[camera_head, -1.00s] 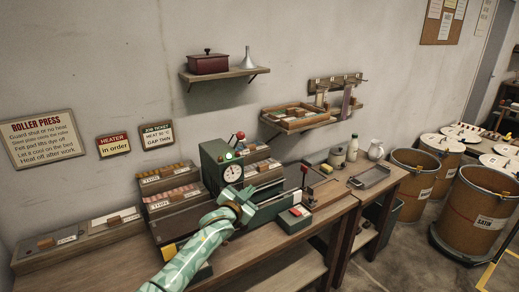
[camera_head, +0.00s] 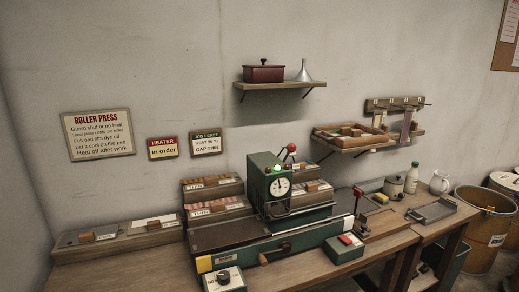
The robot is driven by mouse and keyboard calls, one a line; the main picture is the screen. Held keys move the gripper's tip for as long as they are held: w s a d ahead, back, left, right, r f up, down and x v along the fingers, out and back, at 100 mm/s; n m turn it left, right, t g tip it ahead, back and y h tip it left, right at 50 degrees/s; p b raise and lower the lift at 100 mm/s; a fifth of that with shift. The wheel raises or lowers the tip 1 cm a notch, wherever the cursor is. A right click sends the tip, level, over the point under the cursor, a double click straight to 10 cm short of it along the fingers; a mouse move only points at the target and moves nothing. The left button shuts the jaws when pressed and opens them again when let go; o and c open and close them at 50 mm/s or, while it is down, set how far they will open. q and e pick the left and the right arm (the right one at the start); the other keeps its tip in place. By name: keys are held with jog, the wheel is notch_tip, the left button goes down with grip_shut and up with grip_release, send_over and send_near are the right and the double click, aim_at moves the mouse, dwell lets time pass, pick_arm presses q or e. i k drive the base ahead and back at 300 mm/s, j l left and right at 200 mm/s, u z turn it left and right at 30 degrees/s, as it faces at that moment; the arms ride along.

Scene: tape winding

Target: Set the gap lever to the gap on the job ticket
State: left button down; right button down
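The job ticket (camera_head: 206,144) hangs on the wall, and its last line reads "GAP THIN". The green roller press (camera_head: 265,187) stands on the bench with a round white dial (camera_head: 280,187) and a lit green lamp (camera_head: 278,169). A lever with a red ball knob (camera_head: 291,148) sticks up at the top of the press. Neither of my grippers is in view.
A roller press notice (camera_head: 97,134) and a heater sign (camera_head: 162,148) reading "in order" hang left of the ticket. A box with a red button (camera_head: 345,245) and a box with a dark knob (camera_head: 224,280) sit at the bench front. Labelled trays (camera_head: 211,187) stand behind the press.

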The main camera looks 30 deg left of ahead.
aim_at(291, 148)
jog(key=i+u, duration=0.2)
jog(key=u, duration=0.2)
jog(key=i+l+u, duration=0.15)
jog(key=u, duration=0.25)
jog(key=i+l+u, duration=0.15)
jog(key=u, duration=0.3)
